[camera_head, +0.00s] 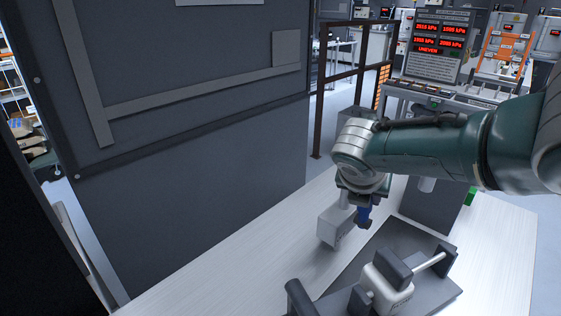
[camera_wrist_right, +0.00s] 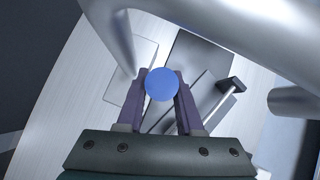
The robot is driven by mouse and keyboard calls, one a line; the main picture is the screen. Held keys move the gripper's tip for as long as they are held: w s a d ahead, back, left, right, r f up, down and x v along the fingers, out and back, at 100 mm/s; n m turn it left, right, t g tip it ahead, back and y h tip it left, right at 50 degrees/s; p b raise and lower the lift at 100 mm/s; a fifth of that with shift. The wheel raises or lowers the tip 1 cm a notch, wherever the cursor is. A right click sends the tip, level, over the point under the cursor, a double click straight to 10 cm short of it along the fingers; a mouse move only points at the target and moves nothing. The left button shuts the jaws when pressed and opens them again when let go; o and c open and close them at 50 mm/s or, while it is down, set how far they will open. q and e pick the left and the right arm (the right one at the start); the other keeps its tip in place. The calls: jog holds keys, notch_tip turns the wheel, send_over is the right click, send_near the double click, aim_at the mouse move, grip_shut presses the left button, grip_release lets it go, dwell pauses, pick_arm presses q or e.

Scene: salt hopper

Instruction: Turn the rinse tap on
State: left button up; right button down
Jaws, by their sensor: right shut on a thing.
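A blue round knob (camera_wrist_right: 162,84), which looks like the rinse tap's handle, sits between the two fingers of my right gripper (camera_wrist_right: 161,88) in the right wrist view. The fingers touch it on both sides, so the gripper is shut on it. In the head view my right arm comes in from the right and points down, with the right gripper (camera_head: 364,214) low over the pale worktop beside a light grey block. The tap's body is mostly hidden by my wrist. Large silver pipes cross the top of the wrist view. My left gripper is not in view.
A light grey block (camera_head: 336,228) stands left of the gripper. A dark plate carries a white clamp-like fixture (camera_head: 388,286) with a rod and dark ends in front. A tall dark panel (camera_head: 190,150) borders the left. The pale worktop (camera_head: 230,280) is clear at front left.

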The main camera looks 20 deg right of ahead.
jog(key=shift+w+d+g+y, duration=0.15)
jog(key=shift+d+g+y, duration=0.15)
jog(key=shift+y, duration=0.3)
jog(key=c, duration=0.5)
grip_release()
jog(key=shift+c, duration=0.2)
jog(key=shift+r, duration=0.1)
jog(key=shift+a+r+p, duration=0.15)
jog(key=shift+r+p, duration=0.35)
jog(key=shift+p, duration=0.05)
jog(key=p+v, duration=0.7)
jog(key=shift+s, duration=0.35)
